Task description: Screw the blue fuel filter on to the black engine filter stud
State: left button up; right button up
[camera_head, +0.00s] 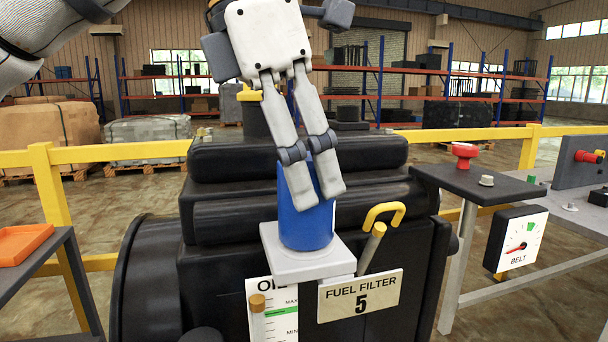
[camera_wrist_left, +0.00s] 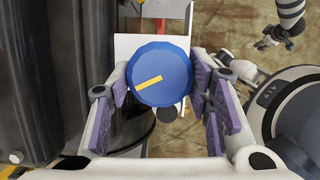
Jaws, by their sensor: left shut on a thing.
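The blue fuel filter (camera_head: 303,230) stands upright at the pale square plate (camera_head: 300,262) above the "FUEL FILTER 5" sign (camera_head: 360,296). My left gripper (camera_head: 317,197) comes down from above and is shut on the filter, with its fingers on the filter's sides. In the left wrist view the filter's round blue top (camera_wrist_left: 160,68) shows a yellow stripe and lies between the fingers (camera_wrist_left: 159,88). The black stud is hidden, and I cannot tell how far the filter sits on it. My right gripper (camera_wrist_left: 275,38) shows small in the left wrist view, away from the filter.
The black engine (camera_head: 215,265) is right behind the filter. A yellow hooked handle (camera_head: 383,212) stands close to its right. An oil gauge (camera_head: 272,310) hangs below the plate. A dark table with a red knob (camera_head: 465,153) is at right, an orange tray (camera_head: 20,243) at left.

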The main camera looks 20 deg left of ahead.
pick_arm(q)
jog(key=shift+f, duration=0.45)
jog(key=shift+c, duration=0.6)
jog(key=shift+r, duration=0.15)
jog(key=o, duration=1.5)
jog(key=shift+o, duration=0.6)
jog(key=shift+r, duration=0.2)
pick_arm(e)
jog(key=shift+s+f, duration=0.2)
jog(key=shift+f, duration=0.05)
jog(key=shift+r, duration=0.1)
